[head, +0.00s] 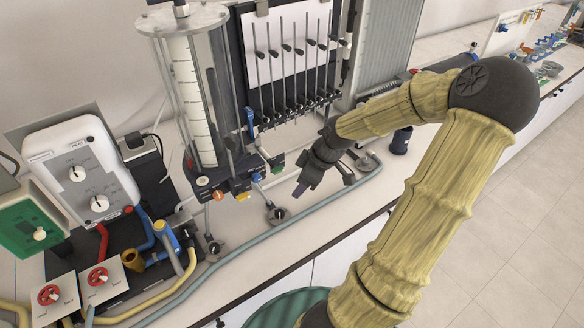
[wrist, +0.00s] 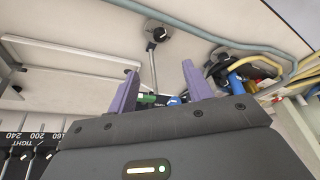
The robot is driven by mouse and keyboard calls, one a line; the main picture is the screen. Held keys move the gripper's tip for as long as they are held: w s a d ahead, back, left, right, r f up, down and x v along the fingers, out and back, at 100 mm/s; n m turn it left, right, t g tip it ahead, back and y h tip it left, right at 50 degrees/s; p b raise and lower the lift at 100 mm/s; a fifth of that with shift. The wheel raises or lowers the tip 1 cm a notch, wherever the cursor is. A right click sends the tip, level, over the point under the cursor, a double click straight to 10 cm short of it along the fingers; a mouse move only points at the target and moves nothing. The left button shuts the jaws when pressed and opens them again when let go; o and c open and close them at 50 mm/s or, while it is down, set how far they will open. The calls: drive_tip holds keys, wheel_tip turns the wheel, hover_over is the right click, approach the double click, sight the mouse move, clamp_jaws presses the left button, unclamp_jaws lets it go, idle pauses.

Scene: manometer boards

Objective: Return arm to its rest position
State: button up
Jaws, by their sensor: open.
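My arm reaches in from the lower right in the head view and bends at a dark elbow. My gripper (head: 301,187) hangs over the white bench top, in front of the manometer board (head: 287,60) and right of the clear cylinder stand (head: 196,90). In the wrist view my gripper (wrist: 158,90) shows two purple fingers spread apart with nothing held between them. Beyond the fingers are a round black foot with a metal rod (wrist: 155,32) and, partly hidden by the gripper body, green and blue fittings.
A grey-blue hose (head: 300,213) runs along the bench front. Left stand a white control box (head: 80,165), a green box (head: 30,228), red valves (head: 98,276) and yellow and blue pipes. A dark cup (head: 401,140) stands behind my arm. Open floor (head: 500,230) lies at right.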

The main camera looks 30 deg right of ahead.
drive_tip(key=shift+a, duration=0.1)
drive_tip(key=s+a+r+m+h, duration=0.1)
drive_tip(key=s+a+r+m, duration=0.1)
drive_tip(key=a, duration=0.6)
drive_tip(key=s+a+r+m+g+h, duration=0.1)
drive_tip(key=s+a+r+m, duration=0.2)
drive_tip(key=a, duration=0.6)
drive_tip(key=s+m, duration=0.2)
drive_tip(key=shift+s+a+m+h, duration=0.15)
drive_tip(key=shift+a+m+h, duration=0.15)
drive_tip(key=shift+h, duration=0.1)
drive_tip(key=shift+d, duration=0.1)
idle(0.8)
